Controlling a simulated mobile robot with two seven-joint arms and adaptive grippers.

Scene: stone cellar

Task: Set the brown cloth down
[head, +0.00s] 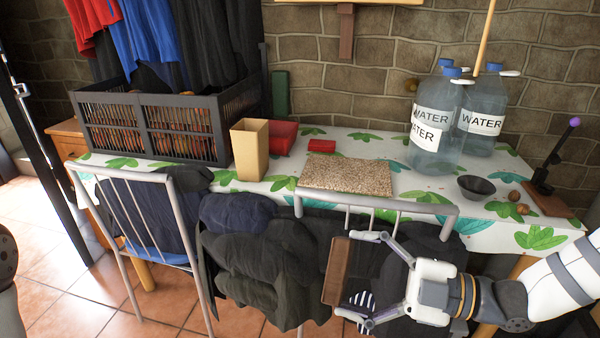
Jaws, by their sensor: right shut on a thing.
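The brown cloth (338,271) looks like a flat, folded brown slab. My right gripper (357,276) is shut on it, with one finger at its upper end and one near its lower end. The gripper reaches in from the right and holds the cloth in front of the table's near edge, over the chairs and dark clothes. What lies directly beneath the cloth is hard to tell. My left gripper is out of the picture.
The leaf-print table (403,184) carries a black crate (150,130), a tan box (249,150), red containers (283,137), a speckled board (347,177), water bottles (437,125) and a dark bowl (476,187). Metal-framed chairs (170,180) with dark clothes crowd the front.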

